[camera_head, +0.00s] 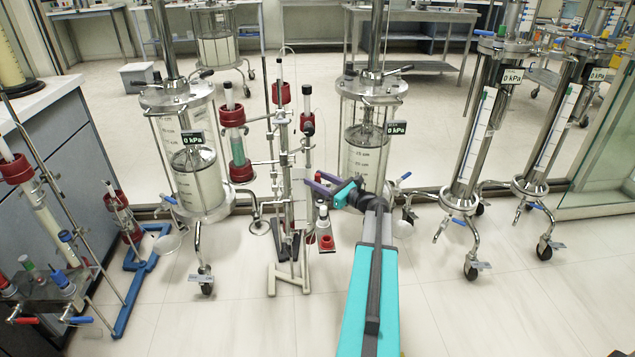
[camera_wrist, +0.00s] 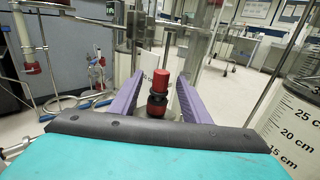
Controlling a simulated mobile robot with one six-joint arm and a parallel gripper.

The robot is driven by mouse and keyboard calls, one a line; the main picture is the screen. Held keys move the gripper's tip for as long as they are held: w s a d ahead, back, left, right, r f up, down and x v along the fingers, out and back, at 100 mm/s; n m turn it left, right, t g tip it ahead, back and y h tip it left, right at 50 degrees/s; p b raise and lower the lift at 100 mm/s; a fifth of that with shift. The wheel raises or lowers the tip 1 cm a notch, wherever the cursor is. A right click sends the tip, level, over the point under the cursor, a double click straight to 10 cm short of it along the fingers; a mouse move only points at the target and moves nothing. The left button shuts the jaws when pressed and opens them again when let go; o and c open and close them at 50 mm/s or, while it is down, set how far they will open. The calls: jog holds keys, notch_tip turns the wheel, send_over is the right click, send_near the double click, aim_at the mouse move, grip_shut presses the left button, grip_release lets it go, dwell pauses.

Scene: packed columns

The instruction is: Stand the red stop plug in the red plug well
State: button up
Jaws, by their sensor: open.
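My gripper (camera_head: 322,184) has its purple fingers spread apart in front of the central stand. In the wrist view, its open fingers (camera_wrist: 158,88) flank a red plug-like piece (camera_wrist: 162,80), with a darker red and black part (camera_wrist: 156,105) below it. The piece looks upright; I cannot tell whether either finger touches it. In the head view, a small bracket low on the stand, just below my gripper, carries a red ring-like piece (camera_head: 326,242). I cannot tell for certain whether this is the red plug well. My gripper's palm hides what lies lower in the wrist view.
The central metal stand (camera_head: 284,160) with red-capped columns is close to my gripper. Wide glass columns stand at its left (camera_head: 192,165) and right (camera_head: 368,150). Steel columns (camera_head: 478,130) stand farther right. A blue-footed rack (camera_head: 135,260) is at left.

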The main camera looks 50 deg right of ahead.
aim_at(318, 175)
jog(key=shift+w, duration=0.1)
dwell(0.5)
grip_shut()
jog(key=shift+r, duration=0.5)
jog(key=r, duration=0.1)
jog(key=r+p, duration=0.1)
jog(key=r, duration=0.1)
jog(key=shift+s+a, duration=0.1)
jog(key=shift+s, duration=0.2)
jog(key=s+a+r+p, duration=0.1)
jog(key=s+a+p, duration=0.1)
jog(key=s, duration=1.3)
jog(key=shift+s+a, duration=0.15)
